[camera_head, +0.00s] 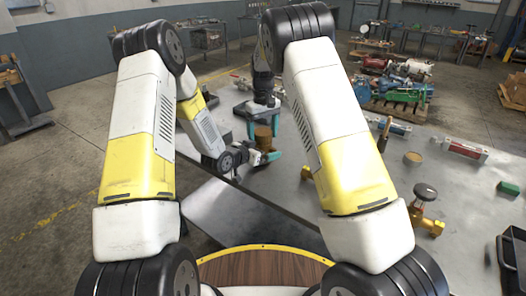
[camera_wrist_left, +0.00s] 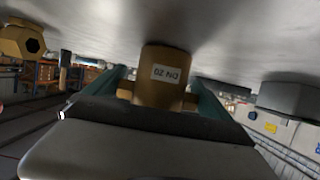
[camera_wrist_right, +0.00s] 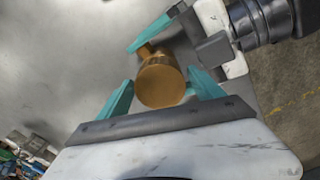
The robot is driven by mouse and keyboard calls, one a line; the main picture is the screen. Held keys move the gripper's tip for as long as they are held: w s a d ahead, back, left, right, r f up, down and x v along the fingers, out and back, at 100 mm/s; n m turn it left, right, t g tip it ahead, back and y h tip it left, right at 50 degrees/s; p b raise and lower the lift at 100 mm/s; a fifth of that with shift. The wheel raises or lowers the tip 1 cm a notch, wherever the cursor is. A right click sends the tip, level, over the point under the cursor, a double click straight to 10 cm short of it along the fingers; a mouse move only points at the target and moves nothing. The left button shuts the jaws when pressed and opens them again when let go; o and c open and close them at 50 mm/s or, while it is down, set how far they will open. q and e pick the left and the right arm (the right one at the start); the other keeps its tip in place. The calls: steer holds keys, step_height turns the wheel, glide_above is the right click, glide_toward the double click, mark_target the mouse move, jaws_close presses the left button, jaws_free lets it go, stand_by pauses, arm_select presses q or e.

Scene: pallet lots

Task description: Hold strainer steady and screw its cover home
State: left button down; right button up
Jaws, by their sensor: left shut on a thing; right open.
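The brass strainer (camera_head: 262,133) stands over the grey bench near its left edge. My left gripper (camera_head: 268,155) is shut on it low down, and in the left wrist view the strainer body (camera_wrist_left: 160,72) sits between the teal fingers with an upside-down "DN 20" label. My right gripper (camera_head: 263,124) reaches down from above. In the right wrist view its open teal fingers (camera_wrist_right: 160,80) stand on either side of a round brass top (camera_wrist_right: 159,86), which looks like the cover. Whether they touch it, and the seam between cover and body, cannot be told.
A brass valve with a black knob (camera_head: 425,192), a flat brass disc (camera_head: 413,157), a red and grey box (camera_head: 465,150) and a green block (camera_head: 508,187) lie on the bench to the right. A small brass fitting (camera_head: 306,173) is nearer. Bare bench lies between them.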

steer(key=c, duration=1.5)
steer(key=o, duration=1.7)
steer(key=shift+c, duration=0.2)
steer(key=shift+r, duration=0.15)
step_height(320, 180, up, 12)
arm_select(q)
jaws_free()
